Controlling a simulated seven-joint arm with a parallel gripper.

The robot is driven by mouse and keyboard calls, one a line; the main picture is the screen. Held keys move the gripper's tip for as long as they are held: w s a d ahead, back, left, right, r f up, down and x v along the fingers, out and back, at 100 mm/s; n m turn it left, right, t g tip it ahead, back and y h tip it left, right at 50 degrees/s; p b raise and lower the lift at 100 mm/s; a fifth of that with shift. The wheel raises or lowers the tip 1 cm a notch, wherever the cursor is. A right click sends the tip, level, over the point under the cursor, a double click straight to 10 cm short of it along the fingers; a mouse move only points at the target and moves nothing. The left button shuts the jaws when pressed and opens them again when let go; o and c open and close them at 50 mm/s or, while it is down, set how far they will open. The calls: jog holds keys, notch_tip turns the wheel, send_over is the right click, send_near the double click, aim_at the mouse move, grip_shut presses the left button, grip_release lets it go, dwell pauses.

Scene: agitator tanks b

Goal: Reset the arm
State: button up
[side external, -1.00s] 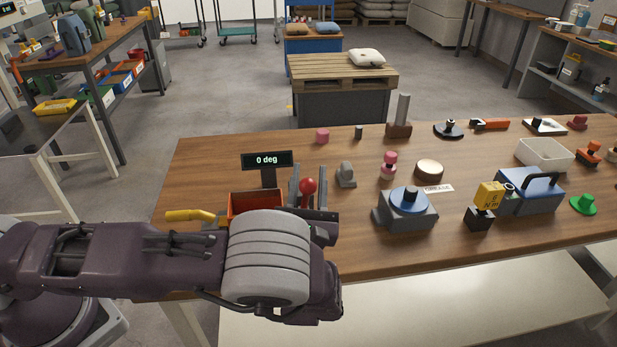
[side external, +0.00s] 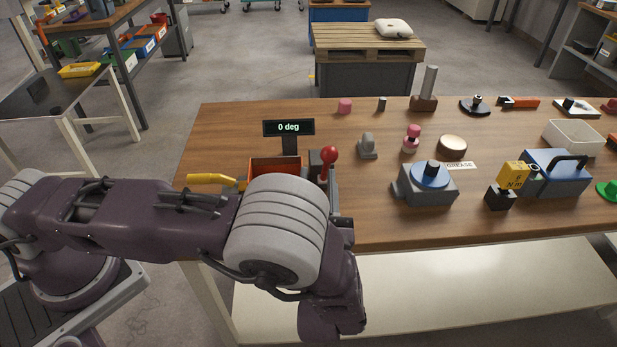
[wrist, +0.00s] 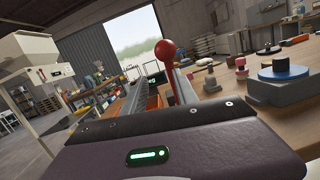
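My gripper (wrist: 162,84) is open, with one finger on each side in the wrist view. The red ball knob (wrist: 166,50) on its lever shows between and beyond the fingers; I cannot tell whether they touch it. In the side view the red knob (side external: 330,154) stands upright just beyond my wrist. My wrist hides most of the gripper there. A small display (side external: 289,128) on a post reads "0 deg".
An orange bin (side external: 276,163) and a yellow handle (side external: 211,178) are close to my arm. A grey block with a blue disc (side external: 430,178), a blue toolbox (side external: 556,178) and a white bin (side external: 572,138) stand to the right. Bare wood lies along the table's front.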

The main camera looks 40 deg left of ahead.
jog(key=s+a+r+n+g+h, duration=0.1)
jog(key=s+a+r+n+g, duration=0.4)
jog(key=a+n+g, duration=0.25)
jog(key=s+a+r+n+g+h, duration=0.1)
jog(key=s+a+r+n+g, duration=0.3)
jog(key=s+a+n+g, duration=0.3)
jog(key=s+d+r+n+t+h, duration=0.4)
jog(key=s+r+n+h, duration=0.3)
jog(key=s+n+h, duration=0.3)
jog(key=s+n, duration=0.1)
jog(key=n, duration=0.3)
jog(key=shift+d+r+n+t+h, duration=0.2)
jog(key=shift+r+n+t+h, duration=0.1)
jog(key=shift+n+t+h, duration=0.1)
